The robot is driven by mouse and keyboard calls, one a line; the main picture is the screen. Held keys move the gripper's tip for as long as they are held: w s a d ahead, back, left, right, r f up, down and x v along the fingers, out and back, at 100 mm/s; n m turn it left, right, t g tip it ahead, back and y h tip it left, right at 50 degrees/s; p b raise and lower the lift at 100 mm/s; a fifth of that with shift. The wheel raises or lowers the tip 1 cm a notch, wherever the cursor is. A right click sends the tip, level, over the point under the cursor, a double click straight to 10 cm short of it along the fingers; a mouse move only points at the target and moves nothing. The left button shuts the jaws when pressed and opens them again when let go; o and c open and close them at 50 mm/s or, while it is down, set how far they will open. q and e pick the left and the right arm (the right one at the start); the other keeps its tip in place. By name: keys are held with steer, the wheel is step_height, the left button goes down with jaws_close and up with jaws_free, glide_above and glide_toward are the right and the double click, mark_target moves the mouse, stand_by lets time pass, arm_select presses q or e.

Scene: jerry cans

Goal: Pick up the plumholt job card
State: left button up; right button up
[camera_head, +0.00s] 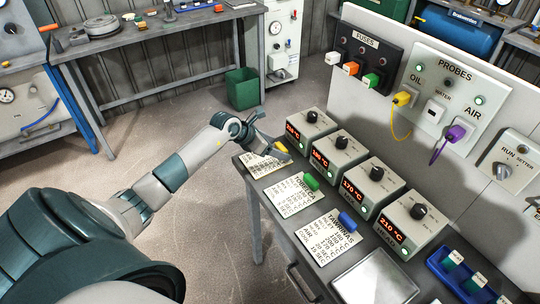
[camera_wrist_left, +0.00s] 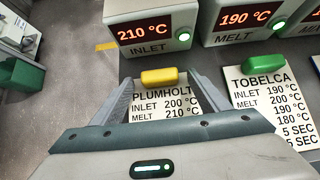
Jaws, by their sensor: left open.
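The plumholt job card (camera_wrist_left: 165,103) is a white printed card with a yellow block (camera_wrist_left: 159,76) at its top edge. It lies at the far left end of the bench. In the head view the card (camera_head: 262,165) is partly covered by my left gripper (camera_head: 272,143). In the left wrist view my left gripper (camera_wrist_left: 161,84) is open, one finger on each side of the yellow block, with gaps visible. The gripper's body hides the card's lower part. Whether the fingers touch the card cannot be told. My right gripper is not in view.
The Tobelca card (camera_head: 295,194) with a green block and the Tawrnas card (camera_head: 327,240) with a blue block lie nearby. Several temperature boxes (camera_head: 340,157) stand behind the cards. A metal tray (camera_head: 375,280) and blue rack (camera_head: 462,283) sit nearer.

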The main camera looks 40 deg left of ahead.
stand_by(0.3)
arm_select(q)
steer(key=c, duration=1.2)
steer(key=shift+r, duration=0.15)
steer(key=shift+r+b, duration=1.8)
steer(key=shift+r, duration=3.1)
